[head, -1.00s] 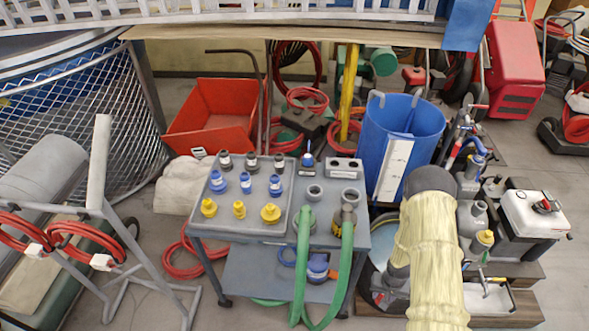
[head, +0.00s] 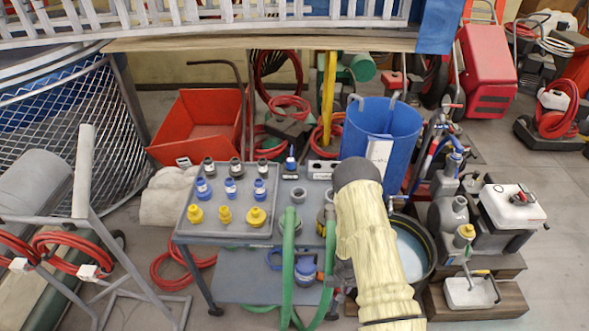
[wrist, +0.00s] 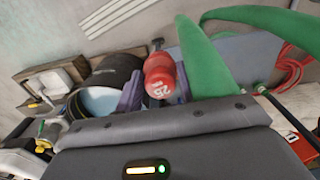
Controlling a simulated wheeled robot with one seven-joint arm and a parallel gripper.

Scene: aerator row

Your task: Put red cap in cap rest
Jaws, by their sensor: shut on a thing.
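In the wrist view, my gripper (wrist: 157,90) is shut on the red cap (wrist: 160,72), a small red piece with pale "25" markings on its side. A dark finger stands on each side of it. The cap hangs clear, with a green hose behind it to the right. In the head view the cap and fingertips are hidden by my pale-sleeved arm, which reaches over the right side of the grey cart (head: 212,239). A small grey block with dark round openings (head: 322,169) sits at the cart's back right; I cannot tell for sure that it is the cap rest.
A tray (head: 238,170) on the cart holds rows of dark, blue and yellow fittings. Green hoses (head: 289,270) hang from grey and yellow couplings at the cart's front right. A blue bin (head: 395,120) stands behind, and a black tub of water (head: 425,240) is right of my arm.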

